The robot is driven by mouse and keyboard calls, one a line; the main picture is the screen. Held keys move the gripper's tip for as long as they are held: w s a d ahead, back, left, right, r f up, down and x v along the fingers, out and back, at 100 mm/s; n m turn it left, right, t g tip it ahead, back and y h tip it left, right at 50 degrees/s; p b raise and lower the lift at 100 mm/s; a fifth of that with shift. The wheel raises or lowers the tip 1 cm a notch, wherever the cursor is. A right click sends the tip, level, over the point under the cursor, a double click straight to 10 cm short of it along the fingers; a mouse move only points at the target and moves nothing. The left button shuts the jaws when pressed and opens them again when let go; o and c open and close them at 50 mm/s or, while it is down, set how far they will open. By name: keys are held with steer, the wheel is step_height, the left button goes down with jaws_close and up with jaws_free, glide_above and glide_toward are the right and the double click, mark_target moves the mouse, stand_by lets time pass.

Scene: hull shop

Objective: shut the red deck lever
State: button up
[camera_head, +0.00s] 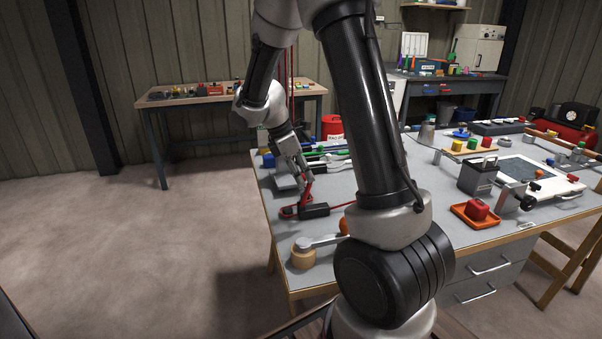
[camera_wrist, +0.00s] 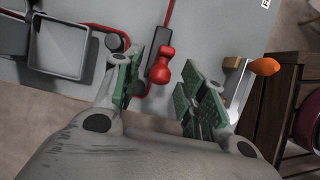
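The red deck lever (camera_head: 307,190) stands on a dark base (camera_head: 315,211) near the left edge of the workbench. A red line runs from the base across the bench. In the wrist view the lever's red knob (camera_wrist: 160,68) lies between my finger pads, close to the left one. My gripper (camera_head: 309,178) is at the lever, pointing down. In the wrist view my gripper (camera_wrist: 178,68) has its green pads spread, with a clear gap between the knob and the right pad. Whether the left pad touches the knob I cannot tell.
A grey tray (camera_wrist: 42,62) lies beside the red lever. An orange tray (camera_head: 468,222) with a red block is further right.

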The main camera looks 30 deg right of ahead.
jaws_close()
